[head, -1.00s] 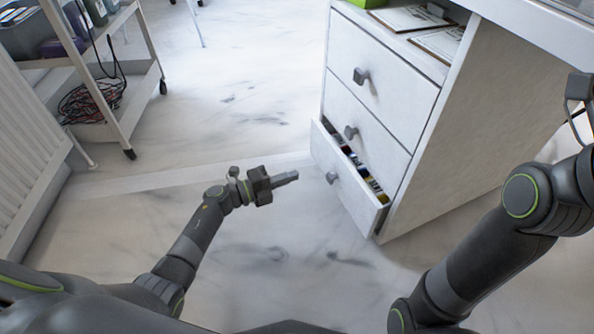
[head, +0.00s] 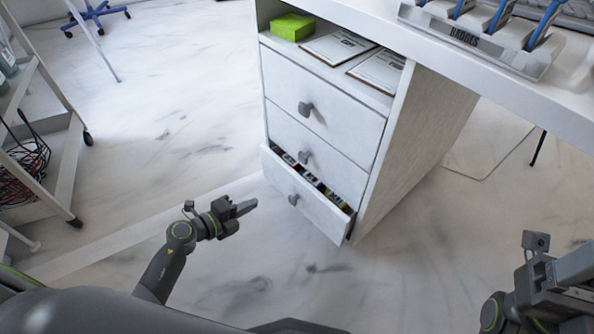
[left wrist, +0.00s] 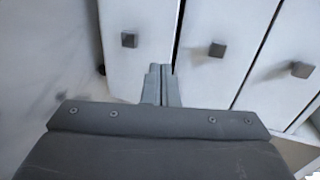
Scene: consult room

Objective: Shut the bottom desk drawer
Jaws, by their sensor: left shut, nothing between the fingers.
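The bottom desk drawer (head: 318,212) stands partly open in the head view, with small dark, yellow and blue items showing inside. Its front carries a dark square knob (head: 293,199). My left gripper (head: 247,207) is shut and empty, to the left of the drawer front and apart from it, pointing towards it. In the left wrist view the drawers appear sideways; the bottom drawer front (left wrist: 142,70) is the leftmost, and the shut fingers (left wrist: 160,76) overlap its lower right part in the picture. My right gripper (head: 574,268) is at the lower right edge; its fingers are not clear.
The middle drawer (head: 325,150) and top drawer (head: 325,100) are shut. A shelf above holds a green box (head: 292,27) and framed papers. A badge rack (head: 475,40) stands on the desk. A cart (head: 65,165) stands at left. The floor before the drawers is clear.

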